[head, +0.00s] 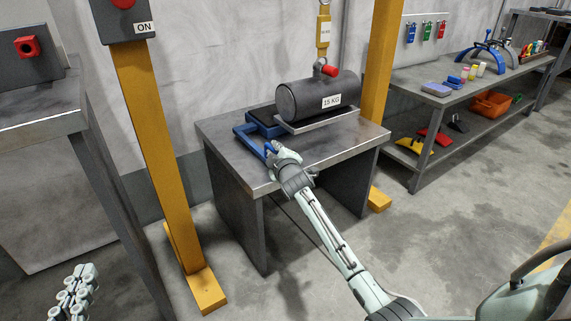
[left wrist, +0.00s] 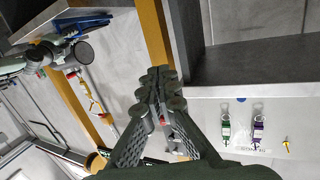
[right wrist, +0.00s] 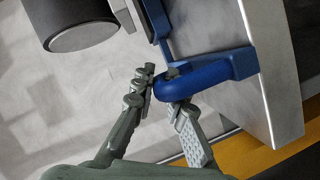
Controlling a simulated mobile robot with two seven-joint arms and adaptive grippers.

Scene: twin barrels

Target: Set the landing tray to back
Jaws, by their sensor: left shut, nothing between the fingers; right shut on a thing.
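The landing tray appears to be the low tray with a blue handle frame (head: 243,134) at the left of the grey table (head: 225,135). A dark barrel (head: 305,97) marked 15 KG is over the tray's right part and hides some of it. My right gripper (head: 271,150) is shut on the blue handle near the table's front edge. The right wrist view shows the handle (right wrist: 205,72) between its fingers (right wrist: 160,92). My left gripper (head: 78,285) is low at the bottom left, away from the table. It is shut and empty in the left wrist view (left wrist: 160,90).
A yellow hoist strap (head: 323,30) hangs above the barrel, with a red knob (head: 331,70) at its top. A yellow post (head: 155,150) with an ON box stands left of the table. Another yellow post (head: 381,60) is behind right. A shelf unit (head: 400,95) with tools stands right.

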